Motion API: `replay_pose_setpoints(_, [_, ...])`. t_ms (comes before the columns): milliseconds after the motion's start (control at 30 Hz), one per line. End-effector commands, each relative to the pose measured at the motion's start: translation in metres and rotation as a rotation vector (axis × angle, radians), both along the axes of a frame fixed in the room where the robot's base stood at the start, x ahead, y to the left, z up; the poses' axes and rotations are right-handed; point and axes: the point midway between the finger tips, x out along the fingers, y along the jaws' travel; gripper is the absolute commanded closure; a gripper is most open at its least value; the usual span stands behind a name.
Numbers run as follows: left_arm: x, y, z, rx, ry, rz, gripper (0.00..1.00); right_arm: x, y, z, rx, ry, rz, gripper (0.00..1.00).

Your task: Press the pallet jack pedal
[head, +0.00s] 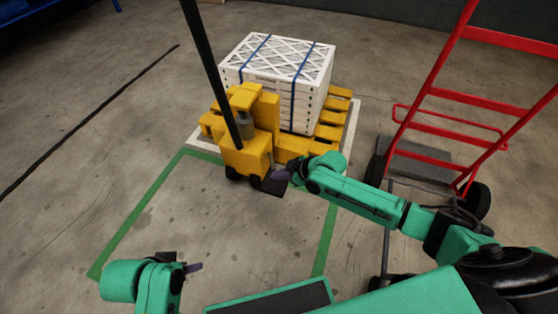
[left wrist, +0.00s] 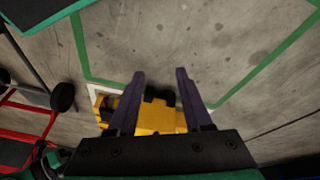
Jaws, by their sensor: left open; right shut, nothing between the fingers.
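The yellow pallet jack (head: 248,155) stands on the floor with its dark handle tilted up to the left. A black pedal (head: 267,188) sticks out low at its near side. My right gripper (head: 281,174) is shut and empty, right at the pedal's upper right side; I cannot tell whether it touches it. My left gripper (head: 193,267) is low at the picture's bottom left, apart from the jack. In the left wrist view its two dark fingers (left wrist: 160,75) are spread open and empty, with the yellow jack (left wrist: 160,117) beyond them.
White boxed filters (head: 275,75) bound with blue straps sit on the yellow pallet (head: 330,118) behind the jack. A red hand truck (head: 440,110) stands at right, near my right arm. Green floor tape (head: 135,220) outlines clear concrete in front.

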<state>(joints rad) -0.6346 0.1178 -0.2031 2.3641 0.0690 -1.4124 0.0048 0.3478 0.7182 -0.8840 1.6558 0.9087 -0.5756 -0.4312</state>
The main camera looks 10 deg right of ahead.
Motion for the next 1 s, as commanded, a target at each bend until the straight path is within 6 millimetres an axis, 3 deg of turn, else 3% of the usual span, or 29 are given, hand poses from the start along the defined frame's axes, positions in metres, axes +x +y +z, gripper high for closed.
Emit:
replay_pose_setpoints(133, [-0.019,0.025,0.025,0.069,0.127,0.034,0.5,0.001,0.002,0.019,0.001,-0.001,-0.003,1.0])
replay_pose_setpoints(300, [-0.014,0.027,-0.02,0.085,0.146,0.045,0.5,0.002,0.003,0.035,0.002,-0.003,-0.005,1.0])
replay_pose_setpoints(500, [-0.014,0.029,-0.051,0.093,0.148,0.053,0.5,0.002,0.004,0.043,0.001,-0.004,-0.008,1.0])
replay_pose_setpoints(1000, [-0.014,0.03,-0.057,0.094,0.147,0.055,0.5,0.003,0.004,0.042,0.001,-0.004,-0.008,1.0])
